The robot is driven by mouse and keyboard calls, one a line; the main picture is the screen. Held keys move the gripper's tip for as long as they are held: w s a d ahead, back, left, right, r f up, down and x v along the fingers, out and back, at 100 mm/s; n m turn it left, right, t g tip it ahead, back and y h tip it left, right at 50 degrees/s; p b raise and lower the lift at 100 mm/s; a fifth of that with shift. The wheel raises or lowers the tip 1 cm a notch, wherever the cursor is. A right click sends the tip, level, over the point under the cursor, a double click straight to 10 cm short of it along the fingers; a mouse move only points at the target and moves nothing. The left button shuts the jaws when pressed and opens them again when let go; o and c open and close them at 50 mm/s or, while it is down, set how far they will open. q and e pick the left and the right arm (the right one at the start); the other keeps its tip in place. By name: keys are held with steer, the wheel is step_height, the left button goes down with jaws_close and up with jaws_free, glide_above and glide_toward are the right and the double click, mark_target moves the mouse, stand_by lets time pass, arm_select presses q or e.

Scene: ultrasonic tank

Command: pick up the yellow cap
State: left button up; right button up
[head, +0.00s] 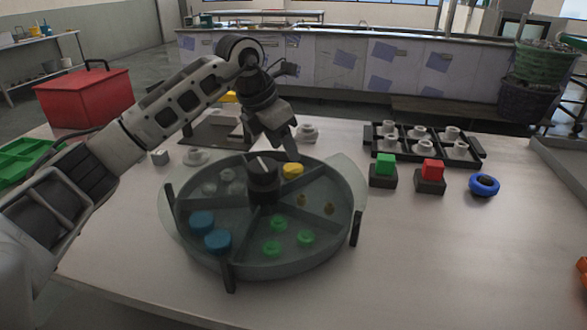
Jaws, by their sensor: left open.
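A yellow cap (293,170) lies in the back right compartment of the round, divided grey tank (262,262). My left gripper (291,148) reaches in from the left and points down over the back of the tank. Its fingertips are just above the yellow cap, and I cannot tell whether they touch it. The gripper is open and nothing shows held in it. Part of the compartment behind the cap is hidden by the gripper. My right gripper is not in view.
Other tank compartments hold blue caps (202,222), green caps (273,248), clear pieces and small brass pieces.

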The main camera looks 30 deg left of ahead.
mark_target(292, 168)
arm_select(q)
steer(key=shift+a+p+x, duration=0.2)
steer(key=shift+p+x, duration=0.1)
steer(key=shift+x, duration=2.45)
steer(key=shift+s, duration=0.1)
steer(key=c, duration=0.7)
steer(key=shift+c, duration=0.2)
